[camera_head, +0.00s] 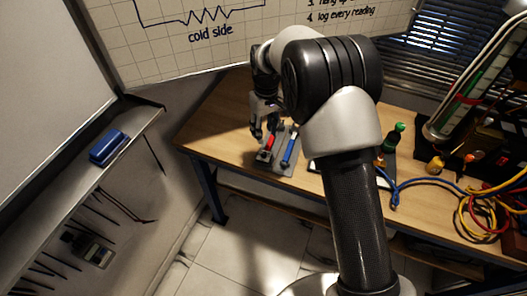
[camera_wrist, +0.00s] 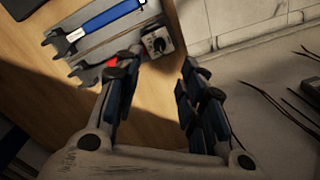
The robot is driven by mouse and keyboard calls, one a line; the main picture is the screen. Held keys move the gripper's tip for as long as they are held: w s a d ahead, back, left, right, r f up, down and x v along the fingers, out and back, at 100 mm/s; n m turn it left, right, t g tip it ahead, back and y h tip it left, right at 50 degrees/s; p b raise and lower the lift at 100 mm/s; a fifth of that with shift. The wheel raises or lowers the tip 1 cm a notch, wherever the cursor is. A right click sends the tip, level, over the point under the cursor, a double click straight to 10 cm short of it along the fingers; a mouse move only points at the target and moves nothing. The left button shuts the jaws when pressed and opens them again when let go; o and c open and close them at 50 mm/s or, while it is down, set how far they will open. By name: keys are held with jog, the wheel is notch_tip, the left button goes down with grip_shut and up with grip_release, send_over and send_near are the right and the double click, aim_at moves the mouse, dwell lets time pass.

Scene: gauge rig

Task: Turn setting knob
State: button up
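The setting knob (camera_wrist: 157,44) is a dark round dial on a small light-grey box, upper middle in the wrist view. In the head view a small grey block (camera_head: 264,156), probably the same box, sits near the table's front edge, just below my gripper (camera_head: 261,132). In the wrist view my gripper (camera_wrist: 162,66) is open, with a wide gap between its dark fingers and nothing between them. The knob box lies just beyond the fingertips, nearer the left finger. I see no clear contact with the knob. The left finger partly hides a red-handled tool beside the box.
A blue-handled wrench (camera_wrist: 108,18) lies on a grey mat (camera_wrist: 142,18) beside the box. On the wooden table (camera_head: 222,118), a blue cable (camera_head: 420,183), a green-topped item (camera_head: 395,135) and several coiled cables lie right. A blue eraser (camera_head: 108,146) rests on a ledge left.

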aim_at(264, 154)
notch_tip(264, 154, down, 10)
jog(key=shift+a+f+b, duration=0.15)
jog(key=shift+f+b, duration=0.1)
jog(key=shift+b, duration=1)
jog(key=shift+c, duration=0.6)
grip_shut()
